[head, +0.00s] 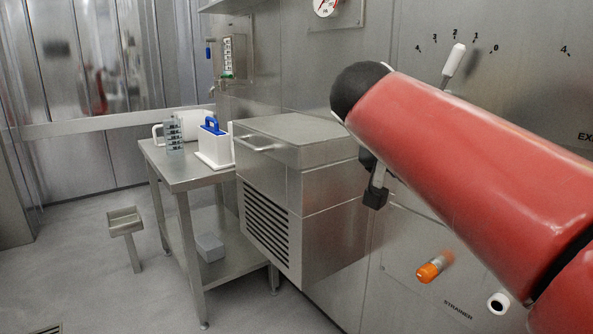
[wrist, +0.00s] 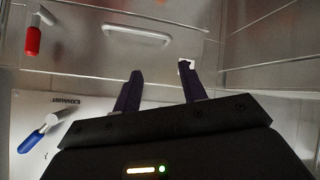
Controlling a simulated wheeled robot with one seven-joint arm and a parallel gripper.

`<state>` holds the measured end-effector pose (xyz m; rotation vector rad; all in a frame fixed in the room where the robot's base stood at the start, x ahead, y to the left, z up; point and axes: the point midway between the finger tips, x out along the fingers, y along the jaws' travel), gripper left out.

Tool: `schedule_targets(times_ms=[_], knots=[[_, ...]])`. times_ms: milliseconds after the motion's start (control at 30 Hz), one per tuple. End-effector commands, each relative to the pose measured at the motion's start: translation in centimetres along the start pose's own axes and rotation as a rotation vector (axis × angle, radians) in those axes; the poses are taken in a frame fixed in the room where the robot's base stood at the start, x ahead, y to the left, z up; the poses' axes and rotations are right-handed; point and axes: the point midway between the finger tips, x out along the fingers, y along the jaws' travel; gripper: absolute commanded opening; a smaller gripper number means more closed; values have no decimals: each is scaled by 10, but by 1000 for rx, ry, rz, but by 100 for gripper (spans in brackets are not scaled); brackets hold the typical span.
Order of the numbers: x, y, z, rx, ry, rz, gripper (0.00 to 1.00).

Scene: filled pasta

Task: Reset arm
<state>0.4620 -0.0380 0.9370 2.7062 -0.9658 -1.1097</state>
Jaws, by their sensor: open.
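My red arm (head: 455,165) reaches in from the right in the head view and covers part of the steel wall.
A steel cabinet (head: 315,155) with a handle stands left of my gripper. Beside it, a steel table (head: 185,178) holds a blue-handled white container (head: 213,145). An orange knob (head: 430,271) and a white lever (head: 453,64) project from the wall. The left floor is mostly clear.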

Motion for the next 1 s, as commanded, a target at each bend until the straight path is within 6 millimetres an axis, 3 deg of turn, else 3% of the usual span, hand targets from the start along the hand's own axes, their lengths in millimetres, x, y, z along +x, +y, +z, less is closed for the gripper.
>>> schedule_targets(times_ms=[33, 300, 400, 500, 667, 1000], knots=[[9, 9, 34, -55, -58, -54, 42], [30, 9, 213, -254, -254, -394, 42], [32, 4, 263, -271, -278, -485, 42], [34, 0, 296, -273, -286, -543, 42], [35, -4, 317, -273, -289, -580, 42], [35, -4, 318, -275, -290, -582, 42]])
